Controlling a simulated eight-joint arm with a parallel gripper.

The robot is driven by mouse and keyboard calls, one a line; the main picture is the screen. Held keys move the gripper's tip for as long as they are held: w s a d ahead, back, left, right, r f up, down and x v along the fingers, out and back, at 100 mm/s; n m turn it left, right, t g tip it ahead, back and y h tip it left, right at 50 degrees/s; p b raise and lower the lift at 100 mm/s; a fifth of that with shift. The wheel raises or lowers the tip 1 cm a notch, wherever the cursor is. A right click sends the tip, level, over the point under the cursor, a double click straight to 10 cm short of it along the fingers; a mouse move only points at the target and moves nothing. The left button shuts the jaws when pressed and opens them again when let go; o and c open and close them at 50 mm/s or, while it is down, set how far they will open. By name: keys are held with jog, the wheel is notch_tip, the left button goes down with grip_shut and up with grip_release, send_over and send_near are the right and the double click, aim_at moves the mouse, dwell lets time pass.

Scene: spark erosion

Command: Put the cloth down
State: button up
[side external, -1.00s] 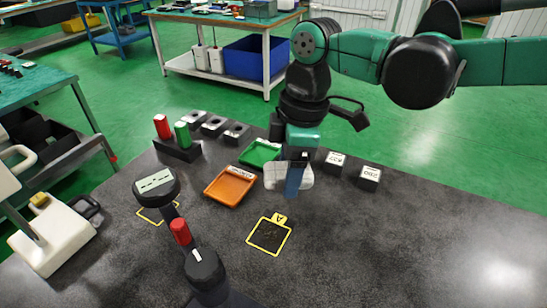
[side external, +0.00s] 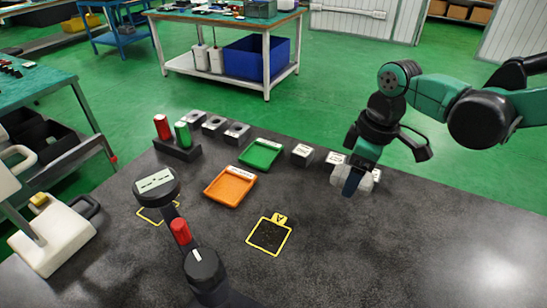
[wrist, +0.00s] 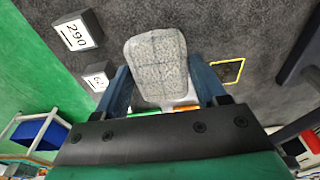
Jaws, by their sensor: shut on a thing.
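The cloth (side external: 366,184) is a pale grey-white, rounded pad at the right of the side view. It also fills the middle of the wrist view (wrist: 156,66), between my two blue fingers. My gripper (side external: 352,183) is shut on it, and its fingers also show in the wrist view (wrist: 163,82). The cloth is over the dark table (side external: 420,240), in front of the labelled blocks at the right. I cannot tell whether it touches the table. The blue finger hides part of it in the side view.
Labelled blocks (side external: 302,155) stand close by; one reads 290 in the wrist view (wrist: 78,30). An orange tray (side external: 230,187), a green tray (side external: 261,154) and a yellow-outlined square (side external: 269,236) lie to the left. The table's front right is clear.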

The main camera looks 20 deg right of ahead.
aim_at(342, 213)
jog(key=shift+f, duration=3.75)
jog(key=shift+f, duration=0.15)
jog(key=o, duration=1.2)
jog(key=r, duration=0.8)
jog(key=s+d+r, duration=0.1)
jog(key=r, duration=0.3)
jog(key=shift+d+r, duration=0.1)
jog(key=s+d+m+t, duration=0.1)
jog(key=d+m+t, duration=0.1)
jog(key=d+m, duration=0.1)
jog(key=s+d+r+m+t, duration=0.1)
jog(key=s+d+m+t, duration=0.1)
jog(key=d+m, duration=0.1)
jog(key=s+d+m+t+h, duration=0.1)
jog(key=s+d+m+t, duration=0.1)
jog(key=d+m, duration=0.1)
jog(key=shift+s+r, duration=0.15)
